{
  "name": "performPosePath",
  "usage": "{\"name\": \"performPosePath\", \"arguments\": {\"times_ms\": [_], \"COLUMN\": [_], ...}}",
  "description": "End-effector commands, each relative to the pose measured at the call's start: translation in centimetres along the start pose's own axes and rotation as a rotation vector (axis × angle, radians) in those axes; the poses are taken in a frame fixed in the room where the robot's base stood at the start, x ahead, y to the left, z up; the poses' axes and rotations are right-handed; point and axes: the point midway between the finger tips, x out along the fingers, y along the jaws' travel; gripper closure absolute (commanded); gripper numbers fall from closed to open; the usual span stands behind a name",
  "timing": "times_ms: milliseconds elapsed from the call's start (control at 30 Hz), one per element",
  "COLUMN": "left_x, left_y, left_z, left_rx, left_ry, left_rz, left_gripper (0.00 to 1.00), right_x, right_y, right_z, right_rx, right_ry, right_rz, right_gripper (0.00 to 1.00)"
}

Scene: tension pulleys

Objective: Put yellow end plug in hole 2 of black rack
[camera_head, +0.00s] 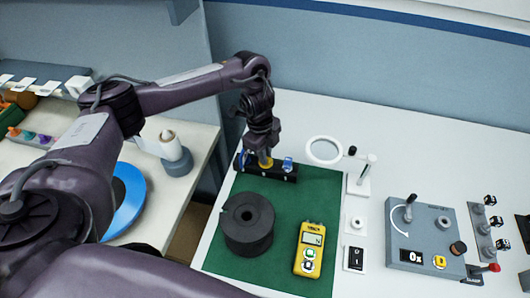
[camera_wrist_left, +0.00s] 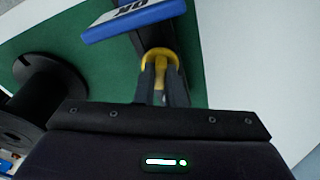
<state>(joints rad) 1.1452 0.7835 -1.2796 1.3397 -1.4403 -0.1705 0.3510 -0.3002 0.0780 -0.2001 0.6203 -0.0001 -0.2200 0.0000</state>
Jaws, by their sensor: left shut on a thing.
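My left gripper (camera_head: 265,150) comes down from above at the black rack (camera_head: 270,174) on the far edge of the green mat. It is shut on the yellow end plug (camera_head: 265,161), which sits at the middle of the rack. In the left wrist view the plug (camera_wrist_left: 158,54) shows between the fingertips (camera_wrist_left: 163,80), over the dark rack (camera_wrist_left: 155,38). The fingers hide part of the plug, and I cannot tell how deep it sits in a hole. My right gripper is not in view.
A blue part (camera_head: 287,164) stands at the rack's right end, and another blue part is at its left. A black spool (camera_head: 247,222) and a yellow meter (camera_head: 309,250) are on the green mat (camera_head: 290,208). A magnifier (camera_head: 325,150) stands to the right.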

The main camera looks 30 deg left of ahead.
Motion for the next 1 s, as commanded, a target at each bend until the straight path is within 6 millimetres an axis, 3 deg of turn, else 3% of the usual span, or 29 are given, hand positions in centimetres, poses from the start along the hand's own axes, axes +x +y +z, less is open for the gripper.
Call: {"name": "performPosePath", "arguments": {"times_ms": [200,800,833,1000], "left_x": [0.89,0.96,0.96,0.94], "left_y": [-0.03,0.02,0.03,0.02], "left_z": [0.10,0.11,0.11,0.11], "left_rx": [0.000,0.000,0.000,0.000], "left_ry": [0.000,0.000,0.000,0.000], "left_rz": [0.000,0.001,0.001,0.001], "left_gripper": [1.00,1.00,0.89,0.67], "right_x": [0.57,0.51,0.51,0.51], "right_y": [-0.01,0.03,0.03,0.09], "right_z": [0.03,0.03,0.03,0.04], "right_rx": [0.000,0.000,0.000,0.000], "right_ry": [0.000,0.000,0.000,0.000], "right_rz": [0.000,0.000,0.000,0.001], "right_gripper": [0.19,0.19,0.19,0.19]}}
